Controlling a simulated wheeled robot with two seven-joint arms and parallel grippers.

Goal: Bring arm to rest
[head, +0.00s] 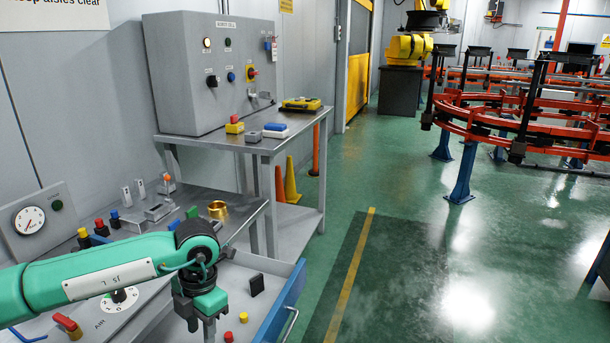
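My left arm (90,275), green with black joints, reaches in from the left edge. Its gripper (209,328) points down over the open drawer (262,268) of the workbench. The fingertips lie at the bottom edge of the picture, so I cannot tell whether they are open or shut, or whether they hold anything. My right arm and gripper are not in view.
The drawer holds a black block (257,285), a yellow piece (244,317) and a red piece (228,337). A brass ring (217,209) and small coloured parts stand on the bench. A control cabinet (205,75) stands behind.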

